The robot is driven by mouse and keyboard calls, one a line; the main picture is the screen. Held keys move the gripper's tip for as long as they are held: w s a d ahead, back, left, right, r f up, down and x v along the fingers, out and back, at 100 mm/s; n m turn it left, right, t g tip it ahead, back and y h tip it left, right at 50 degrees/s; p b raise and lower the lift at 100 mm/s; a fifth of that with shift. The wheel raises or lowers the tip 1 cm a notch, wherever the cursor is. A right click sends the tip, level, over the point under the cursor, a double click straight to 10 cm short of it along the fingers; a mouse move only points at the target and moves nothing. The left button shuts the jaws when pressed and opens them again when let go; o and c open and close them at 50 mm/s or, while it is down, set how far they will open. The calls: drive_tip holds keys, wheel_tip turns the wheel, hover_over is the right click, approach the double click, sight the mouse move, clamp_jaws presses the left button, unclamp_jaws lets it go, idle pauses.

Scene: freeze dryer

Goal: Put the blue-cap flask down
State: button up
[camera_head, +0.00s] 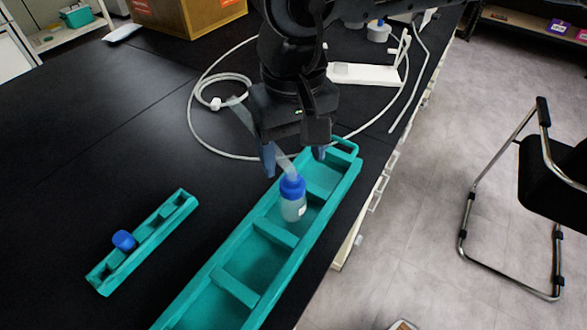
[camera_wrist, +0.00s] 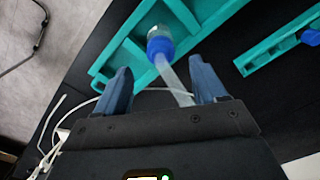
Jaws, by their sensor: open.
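The blue-cap flask (camera_head: 293,208) is clear, with a blue cap and a pale tube rising from the cap. It appears upright in a compartment toward the far end of the long teal rack (camera_head: 196,289). My gripper (camera_head: 293,159) is open just above the flask, pointing down, with the tube between its blue fingers and the cap below the fingertips. In the wrist view, the flask (camera_wrist: 159,34) lies beyond the open gripper (camera_wrist: 160,70), and the tube runs back between the fingers. The flask's base is hard to make out.
A small teal rack (camera_head: 154,246) with a blue cap (camera_head: 123,240) lies left on the black table. A white hose (camera_head: 192,118) loops behind my gripper, near a white device (camera_head: 364,75). A cardboard box (camera_head: 190,15) stands at the back. The table's right edge is close to the long rack.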

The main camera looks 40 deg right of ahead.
wheel_tip(320, 180, up, 6)
idle(0.4)
idle(1.3)
